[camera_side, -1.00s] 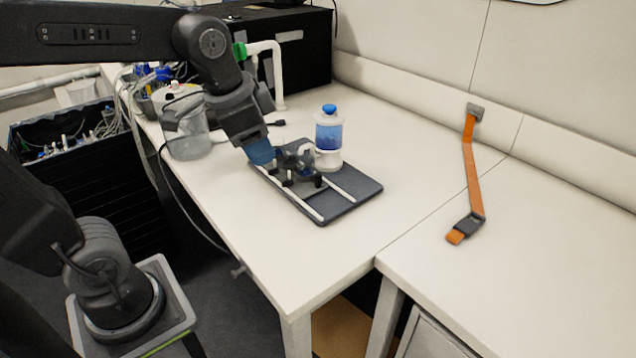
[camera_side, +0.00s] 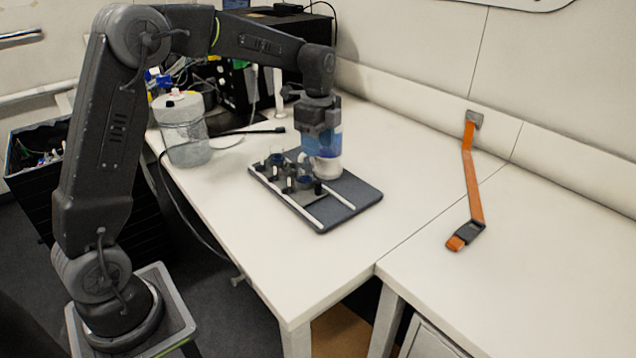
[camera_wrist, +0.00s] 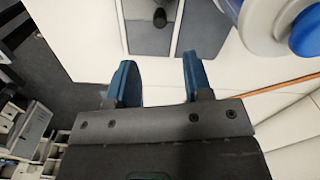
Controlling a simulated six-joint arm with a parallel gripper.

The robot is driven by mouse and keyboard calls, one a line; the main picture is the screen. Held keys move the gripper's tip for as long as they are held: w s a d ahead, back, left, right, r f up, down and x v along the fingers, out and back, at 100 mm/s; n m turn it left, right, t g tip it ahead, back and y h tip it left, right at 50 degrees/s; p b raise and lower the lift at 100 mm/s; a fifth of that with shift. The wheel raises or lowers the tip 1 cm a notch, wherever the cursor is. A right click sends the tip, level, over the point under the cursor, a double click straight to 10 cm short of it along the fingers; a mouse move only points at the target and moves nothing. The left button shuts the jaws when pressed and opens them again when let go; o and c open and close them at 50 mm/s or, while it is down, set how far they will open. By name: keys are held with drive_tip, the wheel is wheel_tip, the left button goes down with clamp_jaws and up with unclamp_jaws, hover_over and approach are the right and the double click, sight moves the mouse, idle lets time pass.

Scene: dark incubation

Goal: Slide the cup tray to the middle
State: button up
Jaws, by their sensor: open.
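The cup tray (camera_side: 312,194) is a small grey plate carrying several little cups and black pegs. It sits toward the far left end of a dark base board (camera_side: 346,212) with two white rails (camera_side: 302,211). In the wrist view, a grey strip with a black knob (camera_wrist: 160,18) shows at the top between the white rails. My gripper (camera_side: 322,148) points down above the board's far right side, in front of the bottle in the side view. In the wrist view, my gripper (camera_wrist: 158,56) has its blue fingers apart with nothing between them, clear of the knob.
A clear jug (camera_side: 186,135) and a black cable stand and lie left. An orange strap (camera_side: 473,185) lies right. The table's near part is clear.

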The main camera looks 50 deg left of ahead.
sight(318, 181)
wheel_tip(318, 181, down, 11)
drive_tip(key=shift+f, duration=0.1)
drive_tip(key=shift+c, duration=0.2)
clamp_jaws()
idle(0.4)
